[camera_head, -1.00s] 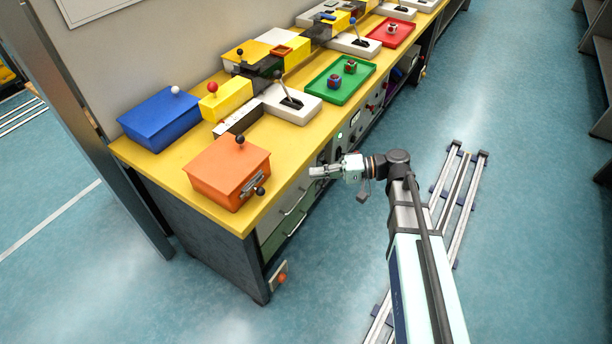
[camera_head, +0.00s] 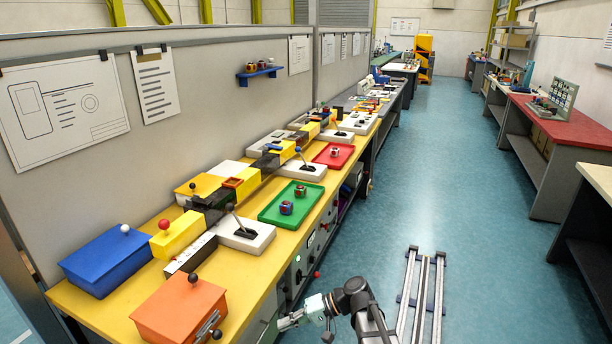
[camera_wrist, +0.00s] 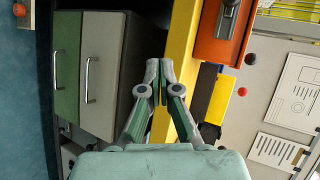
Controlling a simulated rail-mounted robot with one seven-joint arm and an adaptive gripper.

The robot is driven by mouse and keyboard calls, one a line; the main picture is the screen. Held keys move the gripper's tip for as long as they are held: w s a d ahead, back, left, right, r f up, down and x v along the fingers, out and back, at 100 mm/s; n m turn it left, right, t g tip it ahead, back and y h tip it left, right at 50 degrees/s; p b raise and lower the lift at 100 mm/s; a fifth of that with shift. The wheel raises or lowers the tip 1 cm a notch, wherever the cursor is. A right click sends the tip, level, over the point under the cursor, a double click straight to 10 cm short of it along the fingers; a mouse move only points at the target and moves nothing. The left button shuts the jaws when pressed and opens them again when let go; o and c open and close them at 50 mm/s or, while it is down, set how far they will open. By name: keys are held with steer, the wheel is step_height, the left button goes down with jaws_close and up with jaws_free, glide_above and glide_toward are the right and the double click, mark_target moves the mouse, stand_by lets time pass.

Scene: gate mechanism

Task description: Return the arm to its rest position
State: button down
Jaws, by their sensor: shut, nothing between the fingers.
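My gripper (camera_head: 284,324) is low beside the front of the yellow workbench (camera_head: 92,314), at the bottom of the head view. In the wrist view my gripper (camera_wrist: 158,88) has its fingertips together, with nothing between them. It hangs in front of the bench edge (camera_wrist: 180,50), clear of the drawers as far as I can tell. My arm (camera_head: 362,310) is bent near the bottom of the head view.
On the bench stand an orange box (camera_head: 180,308), a blue box (camera_head: 106,262), a yellow block (camera_head: 178,234), a lever on a white base (camera_head: 242,236) and a green tray (camera_head: 290,204). Floor rails (camera_head: 422,290) lie to the right. The blue aisle (camera_head: 420,170) is clear.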

steer(key=s+d+f+m+g+h, duration=0.1)
steer(key=s+d+f+h, duration=0.45)
steer(key=f, duration=0.65)
steer(key=s+d+f+m+h, duration=0.1)
steer(key=s+d+f+h, duration=0.1)
steer(key=s+d+f, duration=0.75)
steer(key=s+d+f+g+h, duration=0.2)
steer(key=s+d+f, duration=0.2)
steer(key=s, duration=0.6)
steer(key=s+d+f+g+h, duration=0.1)
steer(key=s+d+f+h, duration=0.2)
steer(key=s+f, duration=0.6)
steer(key=shift+s+d+g, duration=0.4)
steer(key=shift+s+d, duration=0.2)
steer(key=shift+s, duration=0.5)
